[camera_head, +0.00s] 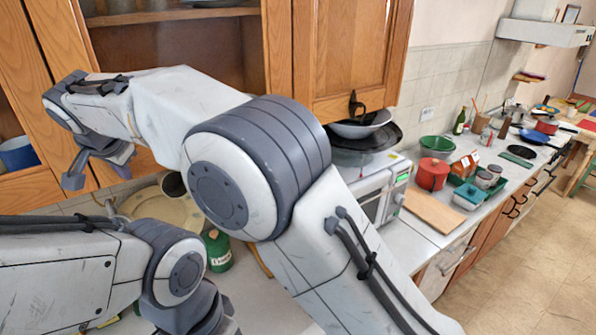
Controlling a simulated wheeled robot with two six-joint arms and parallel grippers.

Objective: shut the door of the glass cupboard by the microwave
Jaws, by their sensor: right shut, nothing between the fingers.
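The wooden wall cupboard (200,48) by the microwave stands open, with its brown inside and a shelf showing. Slanted wooden frame pieces at its left look like its glass door (60,30), swung open; my arm hides part of them. My right arm reaches across to the left in front of the cupboard. Its gripper (97,172) is shut and empty, near the lower part of the door frame; I cannot tell if they touch. The microwave (378,190) is partly behind my right arm. My left arm comes in at the lower left; its gripper is out of view.
A panelled wooden door (350,50) is at the right of the opening. Pans (362,128) sit on the microwave. A red pot (432,174), a cutting board (433,210) and a green canister (218,250) are on the counter. A blue pot (18,155) is at far left. Floor is clear at right.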

